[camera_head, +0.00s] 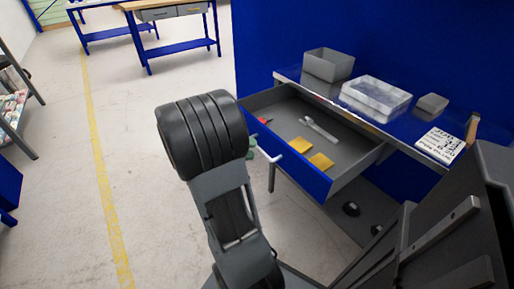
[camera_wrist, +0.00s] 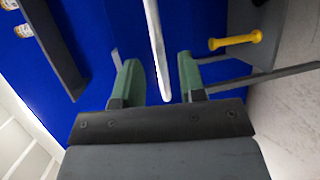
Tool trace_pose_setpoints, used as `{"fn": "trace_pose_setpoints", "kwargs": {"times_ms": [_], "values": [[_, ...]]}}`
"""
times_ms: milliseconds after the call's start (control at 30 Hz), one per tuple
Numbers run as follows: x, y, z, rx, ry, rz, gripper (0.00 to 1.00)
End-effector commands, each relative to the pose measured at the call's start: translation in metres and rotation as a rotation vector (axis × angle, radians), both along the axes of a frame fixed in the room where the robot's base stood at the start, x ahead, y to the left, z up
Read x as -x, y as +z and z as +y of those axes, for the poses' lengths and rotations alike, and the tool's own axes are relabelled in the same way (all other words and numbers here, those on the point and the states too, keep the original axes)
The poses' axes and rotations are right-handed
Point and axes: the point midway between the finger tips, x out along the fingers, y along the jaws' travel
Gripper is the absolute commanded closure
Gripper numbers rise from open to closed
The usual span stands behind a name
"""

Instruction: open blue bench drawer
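The blue bench drawer (camera_head: 310,172) is pulled well out from under the bench top, and its grey inside shows in the head view. Its pale bar handle (camera_head: 268,155) is on the blue front. In the wrist view the handle (camera_wrist: 157,50) runs between the two green fingers of my gripper (camera_wrist: 158,70). The fingers are apart, with a gap visible on each side of the bar. In the head view my black wrist hides most of the gripper; only a bit of green shows beside the handle.
Yellow blocks (camera_head: 320,161) and a grey wrench-like tool (camera_head: 320,129) lie in the drawer. The bench top (camera_head: 400,130) holds a grey bin (camera_head: 328,65), a translucent tray (camera_head: 376,97) and a printed sign (camera_head: 441,145). A shelf stands at far left. Floor left of my arm is clear.

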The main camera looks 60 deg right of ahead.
Motion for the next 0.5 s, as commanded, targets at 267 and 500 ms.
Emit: {"fn": "trace_pose_setpoints", "kwargs": {"times_ms": [267, 500], "values": [[-0.042, 0.012, 0.040, -0.001, 0.004, 0.001, 0.63], [-0.066, 0.017, 0.063, -0.001, 0.001, 0.001, 0.63]]}}
